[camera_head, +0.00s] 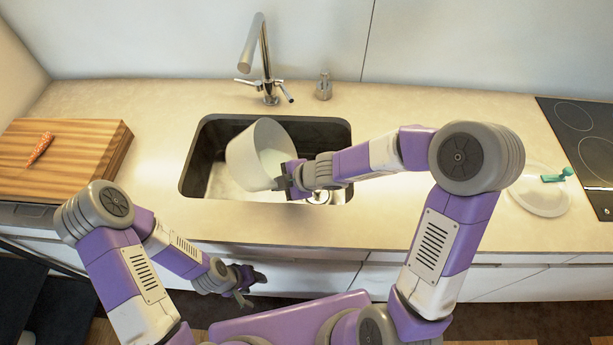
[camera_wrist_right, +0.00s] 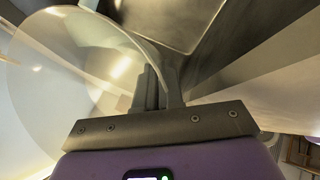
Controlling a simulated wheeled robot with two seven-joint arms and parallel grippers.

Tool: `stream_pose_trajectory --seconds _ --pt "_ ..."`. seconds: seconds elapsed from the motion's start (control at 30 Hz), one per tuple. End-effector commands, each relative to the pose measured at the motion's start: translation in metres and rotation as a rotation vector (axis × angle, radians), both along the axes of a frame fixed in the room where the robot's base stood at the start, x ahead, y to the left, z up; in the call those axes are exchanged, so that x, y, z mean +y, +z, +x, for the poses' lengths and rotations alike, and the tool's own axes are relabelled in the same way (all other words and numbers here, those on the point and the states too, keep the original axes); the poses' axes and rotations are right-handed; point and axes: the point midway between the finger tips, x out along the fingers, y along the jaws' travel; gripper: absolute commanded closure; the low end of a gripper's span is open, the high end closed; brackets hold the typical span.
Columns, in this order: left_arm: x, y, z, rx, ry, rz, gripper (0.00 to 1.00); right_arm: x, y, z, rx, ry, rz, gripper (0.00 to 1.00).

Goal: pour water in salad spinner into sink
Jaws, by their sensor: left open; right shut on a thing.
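The salad spinner bowl (camera_head: 247,157) is a whitish, translucent round bowl. In the head view it is tilted on its side over the sink (camera_head: 337,130), its opening turned to the right. My right gripper (camera_head: 286,183) is shut on the bowl's rim at its lower right. In the right wrist view (camera_wrist_right: 160,90) the fingers grip the rim, and the clear bowl (camera_wrist_right: 60,75) fills the left side. Whether water is in the bowl cannot be told. My left gripper (camera_head: 243,285) is open and empty, low in front of the cabinets.
A chrome faucet (camera_head: 262,60) and a small dispenser (camera_head: 324,87) stand behind the sink. A wooden cutting board (camera_head: 75,150) with a carrot (camera_head: 41,148) lies at left. A white round lid (camera_head: 540,195) with a green handle (camera_head: 557,176) lies at right, beside the black cooktop (camera_head: 590,140).

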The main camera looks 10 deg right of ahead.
Motion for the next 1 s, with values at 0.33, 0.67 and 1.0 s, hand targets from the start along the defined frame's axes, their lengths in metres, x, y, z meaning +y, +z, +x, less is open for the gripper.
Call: stream_pose_trajectory --seconds 0.33,0.67,1.0 --pt "0.0000 0.0002 0.0000 0.000 0.000 0.000 0.44 0.0005 0.0039 0.0005 -0.007 0.002 0.017 1.00" --pt "0.0000 0.0004 0.0000 0.000 0.000 0.000 0.44 -0.0002 0.0072 0.0002 -0.012 0.001 0.039 1.00" --pt "0.0000 0.0004 0.0000 0.000 0.000 0.000 0.44 -0.0005 0.0093 0.0001 -0.015 0.002 0.053 1.00"
